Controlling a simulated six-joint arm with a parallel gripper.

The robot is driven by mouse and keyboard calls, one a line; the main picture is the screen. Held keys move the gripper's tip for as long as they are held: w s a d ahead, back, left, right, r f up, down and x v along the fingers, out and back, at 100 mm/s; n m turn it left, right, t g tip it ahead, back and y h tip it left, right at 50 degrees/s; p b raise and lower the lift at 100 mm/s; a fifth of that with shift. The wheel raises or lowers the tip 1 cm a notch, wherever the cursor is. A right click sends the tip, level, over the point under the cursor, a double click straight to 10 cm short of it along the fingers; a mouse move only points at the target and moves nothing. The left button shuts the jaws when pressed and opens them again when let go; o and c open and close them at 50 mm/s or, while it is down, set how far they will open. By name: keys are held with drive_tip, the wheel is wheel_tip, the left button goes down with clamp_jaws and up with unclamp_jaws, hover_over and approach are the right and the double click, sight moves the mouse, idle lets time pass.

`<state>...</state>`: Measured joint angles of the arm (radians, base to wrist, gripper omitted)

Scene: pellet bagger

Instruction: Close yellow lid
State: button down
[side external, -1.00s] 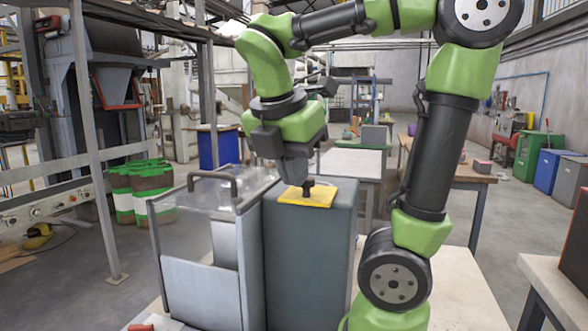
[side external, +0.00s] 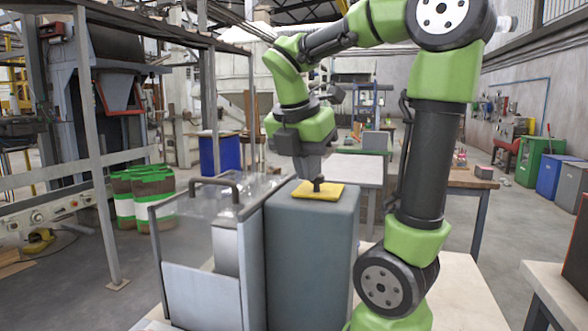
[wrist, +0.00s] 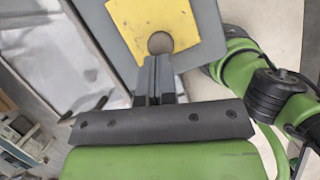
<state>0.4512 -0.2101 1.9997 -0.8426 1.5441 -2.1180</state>
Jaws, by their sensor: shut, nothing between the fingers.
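The yellow lid (side external: 329,194) is a flat square plate with a dark round knob. It lies on top of the tall blue-grey box (side external: 310,250); whether it fully covers an opening there is hidden. In the wrist view the lid (wrist: 155,20) is at the top, with the knob (wrist: 160,43) near its lower edge. My gripper (wrist: 153,62) is shut and empty, its fingertips right beside the knob, touching or nearly touching it. In the side view my gripper (side external: 311,174) is low over the lid, by the knob.
A clear-walled bin with a dark handle (side external: 217,182) stands against the box's left side. Green-and-brown sacks (side external: 143,194) and a blue drum (side external: 220,153) are behind.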

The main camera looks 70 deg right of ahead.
drive_tip(key=shift+w+a, duration=0.15)
drive_tip(key=shift+a, duration=0.35)
drive_tip(key=a+f+v, duration=0.1)
drive_tip(key=a+v, duration=0.1)
drive_tip(key=v, duration=0.9)
drive_tip(key=shift+w+a, duration=0.25)
drive_tip(key=shift+w, duration=0.05)
drive_tip(key=s+a+f+m+t+y, duration=0.1)
drive_tip(key=a+f+m+t+y, duration=0.5)
drive_tip(key=f+m, duration=0.5)
drive_tip(key=a+m+t, duration=0.2)
drive_tip(key=a+m, duration=0.1)
drive_tip(key=m, duration=0.5)
drive_tip(key=shift+s+f, duration=0.2)
drive_tip(key=shift+s, duration=0.15)
